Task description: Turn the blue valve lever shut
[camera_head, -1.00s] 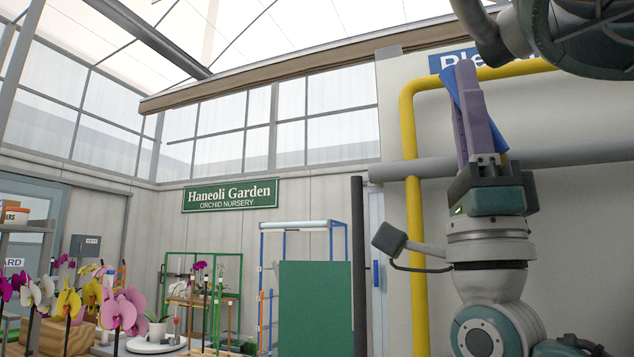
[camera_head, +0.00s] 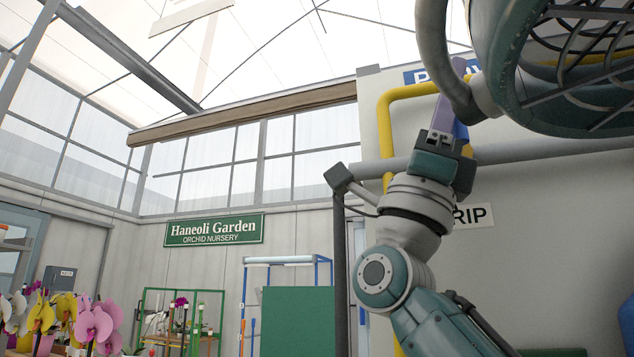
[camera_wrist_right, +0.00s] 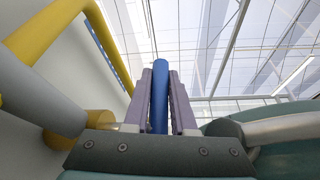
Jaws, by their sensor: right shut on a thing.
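My right gripper (camera_head: 459,68) is raised in front of the wall, its purple fingers pointing up. In the right wrist view the fingers (camera_wrist_right: 180,100) are closed on either side of a blue lever (camera_wrist_right: 160,95), which runs lengthwise between them. In the head view a strip of the blue lever (camera_head: 461,130) shows just right of the fingers. A grey pipe and fan-like housing hide part of the fingers and lever there. The lever's pivot and valve body cannot be made out. My left gripper is not in view.
A yellow pipe (camera_head: 385,120) and a grey horizontal pipe (camera_head: 540,151) run along the wall close behind my right gripper. A caged, green fan-like housing (camera_head: 520,100) hangs at the upper right, near the arm. Orchids (camera_head: 95,322) stand far off at the lower left.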

